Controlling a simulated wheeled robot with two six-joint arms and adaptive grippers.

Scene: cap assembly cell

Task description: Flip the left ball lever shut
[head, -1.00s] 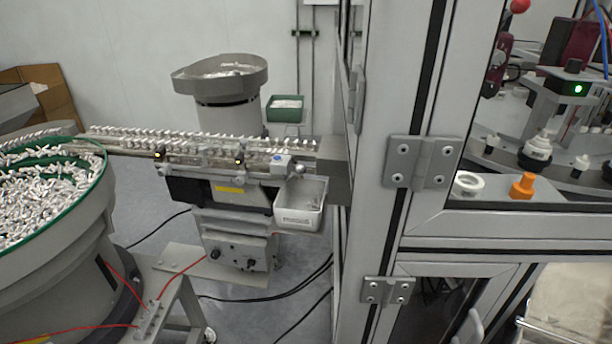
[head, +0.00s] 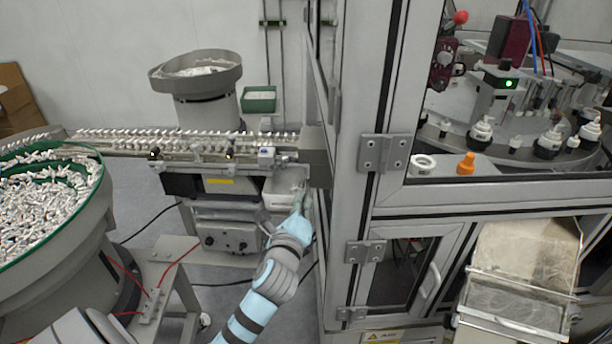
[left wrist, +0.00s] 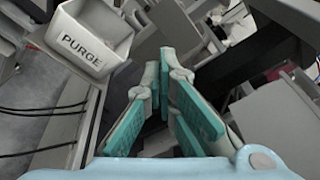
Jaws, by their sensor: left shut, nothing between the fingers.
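No part can be made out surely as the left ball lever. A red ball (head: 460,17) shows inside the machine enclosure at the upper right in the head view, and small dark knobs (head: 154,152) sit along the feed track (head: 190,145). My left gripper (head: 302,198) is in front of the white purge bin (head: 283,183), at the end of the track. In the left wrist view its teal-padded fingers (left wrist: 163,78) are shut with nothing between them. The purge bin (left wrist: 92,40) is at the upper left there, apart from the fingers. My right gripper is not in view.
The enclosure's grey frame post (head: 385,100) stands close to the right of my left gripper. A large bowl of white parts (head: 45,195) is at the left and a smaller bowl feeder (head: 196,75) behind the track. Grey floor lies between.

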